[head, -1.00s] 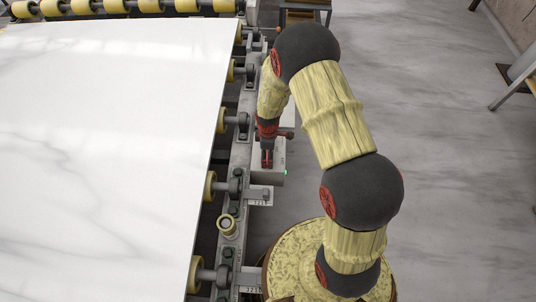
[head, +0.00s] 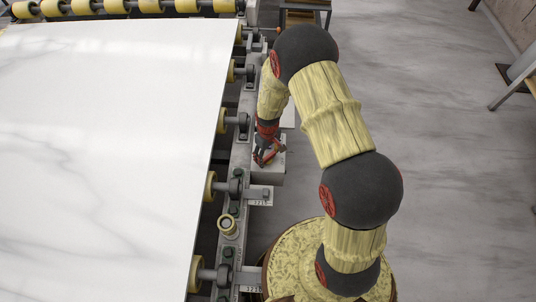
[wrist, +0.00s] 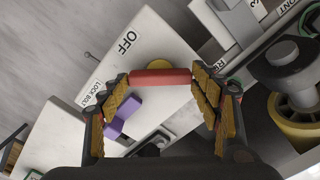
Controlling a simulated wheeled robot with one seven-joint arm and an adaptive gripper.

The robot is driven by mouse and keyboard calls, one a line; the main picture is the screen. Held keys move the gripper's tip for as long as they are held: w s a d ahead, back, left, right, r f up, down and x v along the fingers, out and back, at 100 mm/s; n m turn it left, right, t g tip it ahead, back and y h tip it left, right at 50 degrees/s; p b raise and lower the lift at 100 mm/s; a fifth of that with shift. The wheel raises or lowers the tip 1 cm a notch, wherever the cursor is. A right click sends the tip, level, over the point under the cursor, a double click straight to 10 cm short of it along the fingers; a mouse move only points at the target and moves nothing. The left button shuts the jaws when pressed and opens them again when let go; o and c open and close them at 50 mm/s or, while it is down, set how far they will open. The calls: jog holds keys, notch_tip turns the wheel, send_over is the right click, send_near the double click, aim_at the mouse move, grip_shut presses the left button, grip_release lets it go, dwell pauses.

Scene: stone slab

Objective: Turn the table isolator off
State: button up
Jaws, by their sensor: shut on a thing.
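The table isolator is a pale grey box (head: 267,174) beside the table's right edge, with a red bar handle (wrist: 160,77) on a yellow disc (wrist: 159,64). In the wrist view the box face carries an OFF label (wrist: 127,42). My gripper (head: 267,157) is over the box and turned at an angle. In the wrist view its two padded fingers (wrist: 160,92) are at the two ends of the red handle, shut on it. The handle lies crosswise between them. The fingers hide part of the box face, and I cannot tell exactly where the handle points.
A LOCK BOLT label (wrist: 92,92) and a purple piece (wrist: 122,112) are on the box near the left finger. A white stone slab (head: 110,140) lies on the roller table at left, with yellow rollers (head: 210,188) along its edge. Grey floor (head: 450,170) at right is clear.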

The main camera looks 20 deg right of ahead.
aim_at(268, 156)
jog(key=m, duration=0.4)
jog(key=shift+s+f+m, duration=0.1)
jog(key=shift+m, duration=0.2)
jog(key=m, duration=0.4)
jog(key=shift+m, duration=0.4)
jog(key=o, duration=1.2)
jog(key=shift+c, duration=0.2)
jog(key=shift+w+r, duration=0.2)
jog(key=shift+r, duration=0.45)
notch_tip(268, 156, up, 11)
jog(key=shift+s+f, duration=0.1)
jog(key=shift+f, duration=0.05)
